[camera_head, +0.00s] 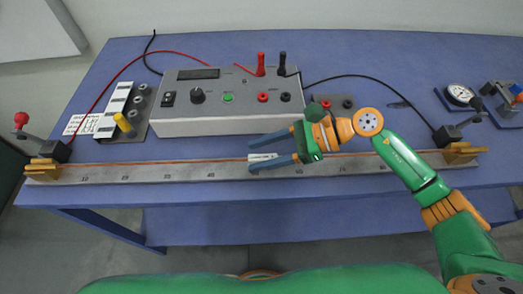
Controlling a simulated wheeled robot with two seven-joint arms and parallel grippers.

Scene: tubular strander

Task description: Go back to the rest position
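My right gripper (251,155) reaches in from the right over the metre rail (190,172) near its middle. Its two blue-grey fingers point left and stand apart. A small white piece (262,157) shows between them at the rail, close to the lower finger; a clear gap separates it from the upper finger. I cannot tell whether the lower finger touches it. My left gripper is not in this view.
The blue table (350,62) bears a grey power box (228,98) with upright red and black plugs behind the gripper. Red and black cables run to clamps at both rail ends. A switch block (124,110) stands left, a round meter (461,94) right. The front table strip is clear.

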